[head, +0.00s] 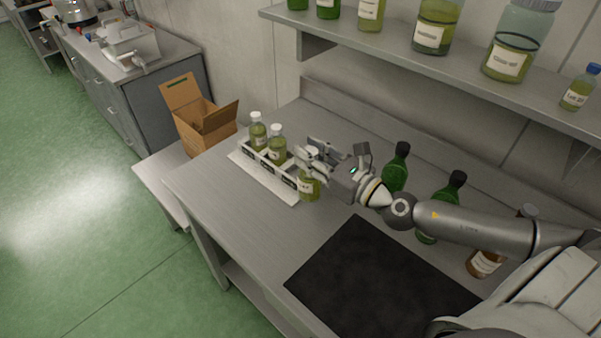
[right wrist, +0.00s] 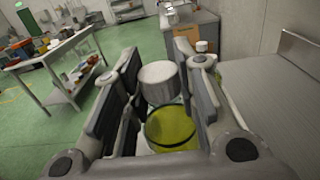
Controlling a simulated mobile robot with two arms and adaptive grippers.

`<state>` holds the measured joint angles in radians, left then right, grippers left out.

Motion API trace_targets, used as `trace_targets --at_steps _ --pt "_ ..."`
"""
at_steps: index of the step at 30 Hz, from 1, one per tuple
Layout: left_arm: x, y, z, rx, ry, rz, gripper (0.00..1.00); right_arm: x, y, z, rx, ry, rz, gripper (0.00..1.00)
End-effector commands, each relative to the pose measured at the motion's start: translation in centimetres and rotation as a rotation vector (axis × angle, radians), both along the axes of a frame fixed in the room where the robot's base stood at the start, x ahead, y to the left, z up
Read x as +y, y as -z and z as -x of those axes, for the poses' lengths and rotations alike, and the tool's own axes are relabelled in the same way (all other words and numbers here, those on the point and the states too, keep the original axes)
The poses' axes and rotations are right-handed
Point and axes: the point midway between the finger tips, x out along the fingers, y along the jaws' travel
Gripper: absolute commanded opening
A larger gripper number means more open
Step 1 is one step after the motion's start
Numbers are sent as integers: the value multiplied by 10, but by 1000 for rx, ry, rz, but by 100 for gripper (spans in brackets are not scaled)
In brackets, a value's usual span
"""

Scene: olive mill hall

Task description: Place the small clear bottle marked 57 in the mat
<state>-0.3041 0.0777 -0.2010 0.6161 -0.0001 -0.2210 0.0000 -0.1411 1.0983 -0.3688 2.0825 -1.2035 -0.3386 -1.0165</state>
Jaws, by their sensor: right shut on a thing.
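My right gripper (head: 310,163) is shut on a small clear bottle (head: 309,188) of yellow-green liquid at the right end of a white rack (head: 266,178). Its label is too small to read. In the right wrist view the bottle's white cap (right wrist: 160,82) and liquid show between the fingers (right wrist: 158,95). I cannot tell whether the bottle stands in the rack or beside it. Two similar white-capped bottles, a left one (head: 258,132) and a right one (head: 278,148), stand in the rack. A black mat (head: 380,280) lies bare on the bench. My left gripper is out of view.
Two green bottles (head: 396,172) (head: 446,200) and a brown bottle (head: 486,263) stand behind and right of the mat, near my right arm. A shelf (head: 450,72) with jars overhangs the back. An open cardboard box (head: 205,122) is left of the bench (head: 240,222).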

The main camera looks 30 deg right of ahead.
Motion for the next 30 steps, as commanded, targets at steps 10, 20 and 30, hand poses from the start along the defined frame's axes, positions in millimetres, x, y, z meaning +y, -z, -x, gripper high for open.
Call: trace_targets --at_steps 10,20,30 --pt "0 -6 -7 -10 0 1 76 -26 -20 -32 -7 -1 -5 0" --pt "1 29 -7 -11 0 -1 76 -41 17 -96 -7 -1 -5 0" --pt "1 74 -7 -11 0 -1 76 -50 55 -135 -4 -1 -8 0"
